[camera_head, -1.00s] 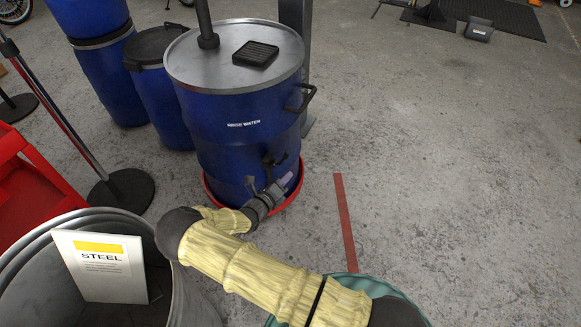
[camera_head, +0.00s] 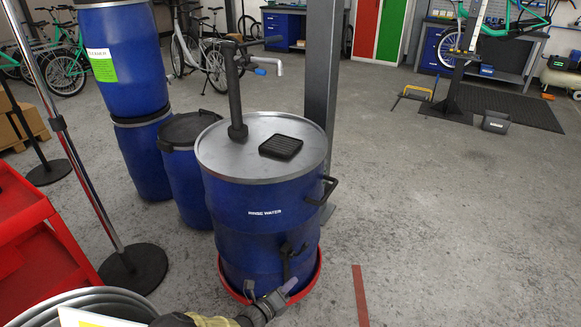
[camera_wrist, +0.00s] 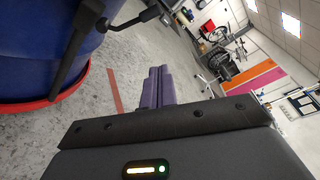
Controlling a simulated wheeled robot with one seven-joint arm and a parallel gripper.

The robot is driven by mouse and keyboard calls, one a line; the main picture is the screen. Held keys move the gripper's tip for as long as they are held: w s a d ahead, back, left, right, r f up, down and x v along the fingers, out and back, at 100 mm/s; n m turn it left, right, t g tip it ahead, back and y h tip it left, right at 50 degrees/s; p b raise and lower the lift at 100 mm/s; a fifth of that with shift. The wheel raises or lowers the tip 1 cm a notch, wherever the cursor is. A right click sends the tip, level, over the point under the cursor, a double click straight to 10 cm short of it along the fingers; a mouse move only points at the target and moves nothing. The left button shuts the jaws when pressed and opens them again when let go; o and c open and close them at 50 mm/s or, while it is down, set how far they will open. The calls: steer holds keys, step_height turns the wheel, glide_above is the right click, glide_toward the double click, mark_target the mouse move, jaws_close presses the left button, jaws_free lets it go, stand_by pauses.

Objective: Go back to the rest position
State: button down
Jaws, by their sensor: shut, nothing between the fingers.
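My gripper (camera_head: 289,287) shows at the bottom of the head view, low in front of the blue rinse water drum (camera_head: 262,232). In the wrist view its two purple fingers (camera_wrist: 159,84) lie together, shut, with nothing between them. The drum stands at the upper left of the wrist view, beside the fingers. In the head view I cannot tell whether the gripper touches the drum. Part of my arm in a yellow sleeve shows at the bottom edge; the rest of it is out of view.
The drum stands in a red tray (camera_head: 312,281) and has a tap (camera_head: 288,255) and side handle. A metal bin (camera_head: 95,300), red cart (camera_head: 40,240) and post base (camera_head: 133,268) are at left. Blue barrels (camera_head: 143,155) stand behind.

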steer(key=s+d+r+m+g+y, duration=0.1)
steer(key=s+d+r+m+g, duration=0.4)
steer(key=m, duration=0.5)
steer(key=s+d+r+m+g+y, duration=0.1)
steer(key=s+d+r+m+g, duration=0.3)
steer(key=d+m+g, duration=0.5)
steer(key=s+d+r+m+t+y, duration=0.15)
steer(key=s+r+m+y, duration=0.3)
steer(key=r+m, duration=0.45)
steer(key=s+r+m+t+y, duration=0.2)
steer(key=s+r+m+y, duration=0.4)
steer(key=m, duration=0.6)
step_height(320, 180, up, 25)
steer(key=h+p, duration=0.1)
steer(key=p, duration=2.2)
steer(key=shift+w+d+h+p, duration=0.2)
steer(key=shift+w+h+p, duration=0.15)
steer(key=shift+w+p, duration=0.1)
steer(key=shift+s+a, duration=0.1)
